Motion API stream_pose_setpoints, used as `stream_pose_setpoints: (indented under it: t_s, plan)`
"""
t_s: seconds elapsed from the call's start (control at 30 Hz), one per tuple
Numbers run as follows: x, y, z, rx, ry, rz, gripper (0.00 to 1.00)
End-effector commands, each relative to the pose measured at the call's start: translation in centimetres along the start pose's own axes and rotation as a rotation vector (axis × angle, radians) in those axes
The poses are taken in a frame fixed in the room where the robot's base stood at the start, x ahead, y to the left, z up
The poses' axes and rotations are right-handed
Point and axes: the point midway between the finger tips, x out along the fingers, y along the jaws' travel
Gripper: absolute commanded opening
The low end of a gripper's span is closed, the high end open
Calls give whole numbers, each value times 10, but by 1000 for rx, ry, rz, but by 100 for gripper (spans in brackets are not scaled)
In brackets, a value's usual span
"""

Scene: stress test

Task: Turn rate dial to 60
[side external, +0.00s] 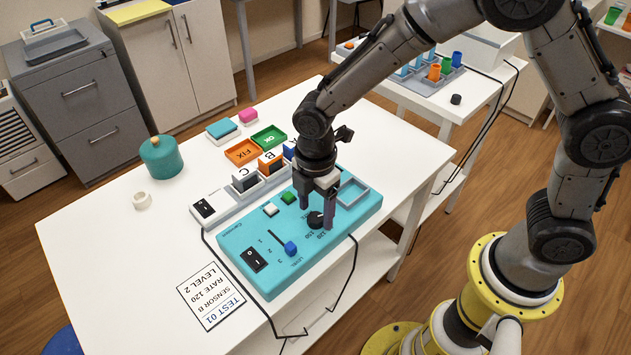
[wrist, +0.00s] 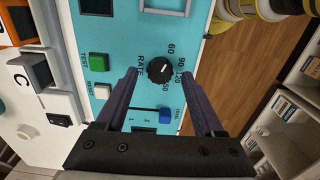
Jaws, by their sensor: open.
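The rate dial (side external: 315,220) is a round black knob on the turquoise console (side external: 240,236). In the wrist view the dial (wrist: 159,71) has a short white mark and printed numbers around it, with 60 at the upper right, then 90 and 120. The mark points right, seemingly near 120; the exact setting is hard to read. My gripper (side external: 316,211) points down over the dial. In the wrist view my gripper (wrist: 160,73) is open, with one finger on each side of the knob and a gap to both. Whether the tips touch the panel is unclear.
On the console are a green button (side external: 288,197), white button (side external: 271,209), blue level slider (side external: 291,248), rocker switch (side external: 254,260) and raised grey frame (side external: 353,193). Lettered blocks and trays stand behind. A card (side external: 211,296) reads RATE 120. Black cables run along the front.

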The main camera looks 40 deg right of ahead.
Motion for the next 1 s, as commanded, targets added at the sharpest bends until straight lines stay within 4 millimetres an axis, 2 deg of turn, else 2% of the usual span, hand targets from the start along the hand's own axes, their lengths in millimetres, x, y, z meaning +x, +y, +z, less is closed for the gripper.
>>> stream_pose_setpoints:
  t_s: [0.3,0.5,0.7,1.0]
  plan:
    - [-69,1,-1,0,4,9,70]
    - [-105,1,0,-1,3,6,70]
    - [-123,0,0,-1,2,4,70]
    - [-125,0,0,-1,1,3,70]
